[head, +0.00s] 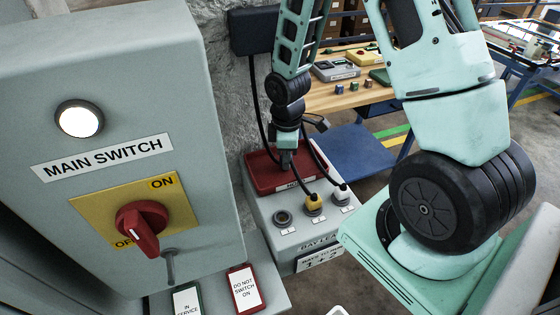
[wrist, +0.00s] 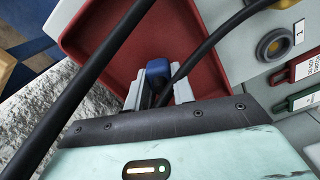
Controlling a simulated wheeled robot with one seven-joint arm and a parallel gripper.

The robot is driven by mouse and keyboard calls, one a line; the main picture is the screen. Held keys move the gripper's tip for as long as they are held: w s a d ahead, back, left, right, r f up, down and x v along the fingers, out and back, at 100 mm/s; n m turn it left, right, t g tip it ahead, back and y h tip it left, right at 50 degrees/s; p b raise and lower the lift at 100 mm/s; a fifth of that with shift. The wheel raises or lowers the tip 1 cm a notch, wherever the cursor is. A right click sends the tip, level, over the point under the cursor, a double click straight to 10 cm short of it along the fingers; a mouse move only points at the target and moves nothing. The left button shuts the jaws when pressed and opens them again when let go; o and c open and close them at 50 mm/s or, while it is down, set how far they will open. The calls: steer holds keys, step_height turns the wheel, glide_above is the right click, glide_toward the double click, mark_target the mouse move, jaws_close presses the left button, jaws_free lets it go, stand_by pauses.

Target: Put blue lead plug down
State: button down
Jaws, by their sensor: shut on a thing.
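The blue lead plug (wrist: 158,70) is between the fingers of my gripper (wrist: 160,90) in the wrist view. The gripper is shut on it over the red tray (wrist: 100,35); I cannot tell whether the plug touches the tray floor. In the head view my gripper (head: 287,162) points down into the red tray (head: 262,178) on top of the grey socket box (head: 285,240). The plug is hidden there by the gripper. A black cable (wrist: 195,50) runs close beside the plug.
Socket 1 (head: 283,217) looks empty. A yellow plug (head: 314,203) and a pale grey plug (head: 341,194) stand in the neighbouring sockets. Black cables hang around my gripper.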

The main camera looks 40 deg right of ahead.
steer(key=shift+w+f, duration=0.15)
steer(key=shift+w, duration=0.15)
steer(key=shift+s, duration=0.2)
steer(key=shift+w, duration=0.1)
steer(key=c, duration=1.2)
jaws_free()
step_height(320, 180, up, 12)
steer(key=shift+r+b, duration=0.15)
steer(key=shift+b, duration=0.4)
